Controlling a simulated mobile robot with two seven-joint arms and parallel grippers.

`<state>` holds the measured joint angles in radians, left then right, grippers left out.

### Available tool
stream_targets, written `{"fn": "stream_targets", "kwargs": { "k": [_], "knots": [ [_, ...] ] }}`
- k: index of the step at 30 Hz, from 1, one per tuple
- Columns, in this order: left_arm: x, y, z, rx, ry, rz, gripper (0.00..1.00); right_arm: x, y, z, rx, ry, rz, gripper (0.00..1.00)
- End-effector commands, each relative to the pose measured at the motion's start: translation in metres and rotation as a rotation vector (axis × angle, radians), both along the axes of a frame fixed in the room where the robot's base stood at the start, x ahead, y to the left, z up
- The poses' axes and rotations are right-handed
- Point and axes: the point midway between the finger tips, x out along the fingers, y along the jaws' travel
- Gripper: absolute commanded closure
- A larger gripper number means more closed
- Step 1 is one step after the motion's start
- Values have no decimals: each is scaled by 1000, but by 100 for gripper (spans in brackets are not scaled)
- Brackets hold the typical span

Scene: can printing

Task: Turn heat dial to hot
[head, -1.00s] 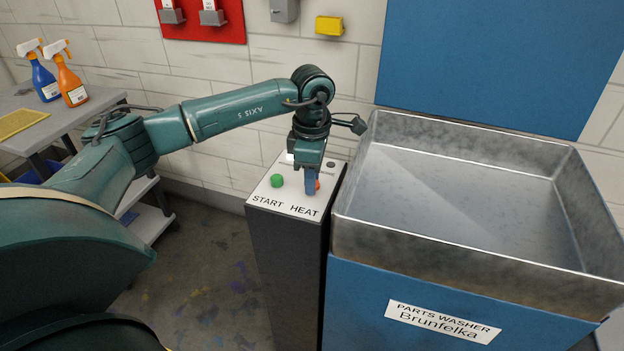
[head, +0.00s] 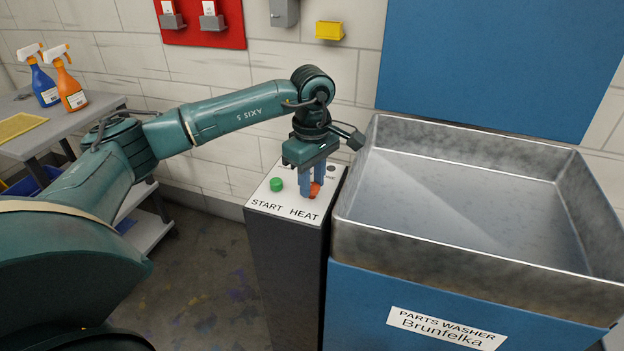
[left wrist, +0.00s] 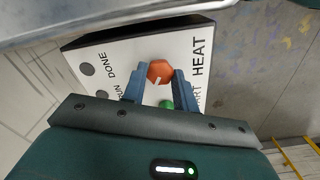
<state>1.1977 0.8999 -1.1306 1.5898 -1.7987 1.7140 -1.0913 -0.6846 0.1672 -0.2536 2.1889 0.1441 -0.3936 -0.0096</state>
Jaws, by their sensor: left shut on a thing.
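The heat dial (head: 315,191) is a small orange-red knob on the white top panel of a dark pedestal, by the word HEAT. In the left wrist view the dial (left wrist: 160,72) looks faceted and carries a short pale pointer mark. My left gripper (head: 312,188) points down over the panel with its two blue fingers on opposite sides of the dial. The left wrist view shows the left gripper (left wrist: 159,84) shut on the dial. No hot or cold marking is readable. My right gripper is not in view.
A green START button (head: 276,184) sits left of the dial. Dark round DONE (left wrist: 87,69) and RUN (left wrist: 102,94) spots are on the panel. The metal parts washer basin (head: 440,245) stands close on the right. A shelf table (head: 60,125) with spray bottles is at the left.

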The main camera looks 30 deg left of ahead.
Motion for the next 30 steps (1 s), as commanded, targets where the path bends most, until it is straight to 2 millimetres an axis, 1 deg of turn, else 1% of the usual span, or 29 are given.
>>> {"fn": "stream_targets", "kwargs": {
  "k": [10, 11, 18, 19, 26, 30],
  "knots": [
    [0, 0, 1, -1, -3, -6, 94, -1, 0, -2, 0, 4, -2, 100],
    [0, 0, 1, -1, -3, -6, 71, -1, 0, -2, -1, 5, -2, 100],
    [0, 0, 1, 0, -2, -4, 51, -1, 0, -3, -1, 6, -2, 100],
    [0, 0, 1, 0, -1, -4, 49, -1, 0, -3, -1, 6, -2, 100],
    [0, 0, 1, 0, -1, -3, 49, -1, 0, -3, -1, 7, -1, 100],
    [1, 0, 12, -1, -4, -3, 49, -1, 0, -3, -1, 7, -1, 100]
  ]
}}
